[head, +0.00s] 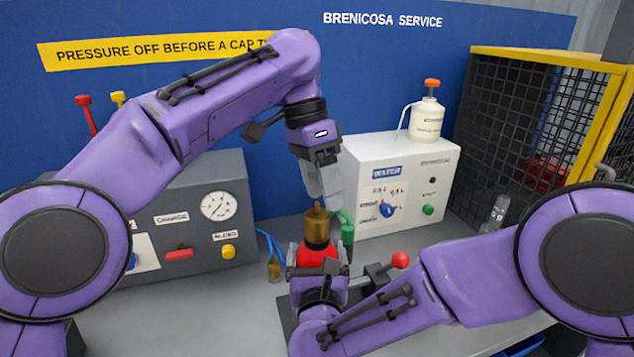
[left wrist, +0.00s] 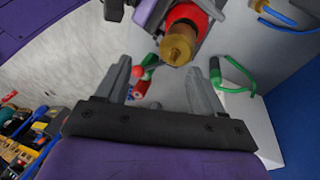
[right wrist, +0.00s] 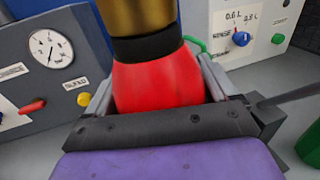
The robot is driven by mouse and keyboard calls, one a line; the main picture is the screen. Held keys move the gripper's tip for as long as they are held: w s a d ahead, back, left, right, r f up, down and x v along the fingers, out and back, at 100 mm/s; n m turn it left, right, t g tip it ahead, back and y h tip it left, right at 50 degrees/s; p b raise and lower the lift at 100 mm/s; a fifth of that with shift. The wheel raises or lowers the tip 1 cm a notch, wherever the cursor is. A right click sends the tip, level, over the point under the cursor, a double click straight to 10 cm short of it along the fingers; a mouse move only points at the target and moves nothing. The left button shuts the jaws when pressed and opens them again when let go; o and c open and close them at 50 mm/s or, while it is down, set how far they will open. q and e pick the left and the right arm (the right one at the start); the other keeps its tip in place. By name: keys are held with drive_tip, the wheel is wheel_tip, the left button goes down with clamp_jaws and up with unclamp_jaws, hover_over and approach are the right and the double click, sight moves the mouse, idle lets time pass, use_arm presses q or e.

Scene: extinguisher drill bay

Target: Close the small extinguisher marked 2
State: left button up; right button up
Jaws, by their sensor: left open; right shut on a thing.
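The small red extinguisher (head: 317,254) stands upright in the middle of the bench, with a black collar and a brass top (head: 317,226). My right gripper (head: 318,278) is shut around its red body, which also fills the right wrist view (right wrist: 155,85). No number 2 shows on the visible side. My left gripper (head: 325,197) is open, pointing down just above the brass top. In the left wrist view the brass top (left wrist: 178,45) lies beyond the fingers, off their middle line, with nothing between them. Whether a fingertip touches it I cannot tell.
A lever with a red ball (head: 400,260) and a green hose fitting (head: 346,232) are close to the extinguisher. A grey gauge panel (head: 190,215) stands left, a white dispenser box (head: 410,165) with a bottle (head: 427,118) behind right. A mesh cage (head: 530,115) stands at right.

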sight(317, 213)
use_arm(q)
drive_tip(key=n, duration=0.6)
drive_tip(key=shift+n+t+y, duration=0.3)
drive_tip(key=shift+n+y, duration=0.1)
drive_tip(key=n, duration=0.3)
drive_tip(key=shift+r+y, duration=0.1)
drive_tip(key=shift+y, duration=0.2)
drive_tip(key=n, duration=0.6)
drive_tip(key=shift+a+r+t+y, duration=0.1)
drive_tip(key=shift+a+t+y, duration=0.1)
drive_tip(key=shift+t+y, duration=0.15)
drive_tip(key=n, duration=0.5)
drive_tip(key=shift+w+a+r+t+y, duration=0.1)
drive_tip(key=shift+a+r+t+y, duration=0.05)
drive_tip(key=shift+a+t+y, duration=0.15)
drive_tip(key=shift+d, duration=0.15)
drive_tip(key=shift+f, duration=4)
